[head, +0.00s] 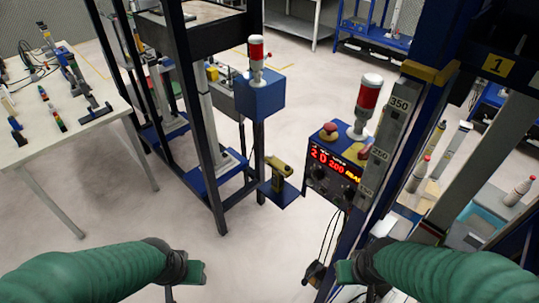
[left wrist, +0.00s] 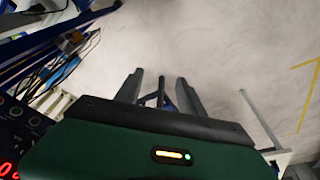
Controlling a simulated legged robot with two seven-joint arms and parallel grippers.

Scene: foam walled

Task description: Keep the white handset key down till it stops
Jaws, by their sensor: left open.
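A dark handset-like piece (head: 315,271) hangs on black cables below the control box, just left of my right gripper in the head view. A white key on it is too small to make out. My left gripper (head: 195,273) is at the lower left of the head view, well apart from it. In the left wrist view its two grey fingers (left wrist: 161,88) are apart, with only floor and a stand's foot beyond them. My right gripper (head: 346,272) is at lower centre; its fingers do not show clearly.
The control box (head: 330,175) with red digits and a red mushroom button (head: 328,131) is on the blue frame post. A yellow hand tool (head: 280,172) rests on a small blue shelf. A white table (head: 75,110) stands left.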

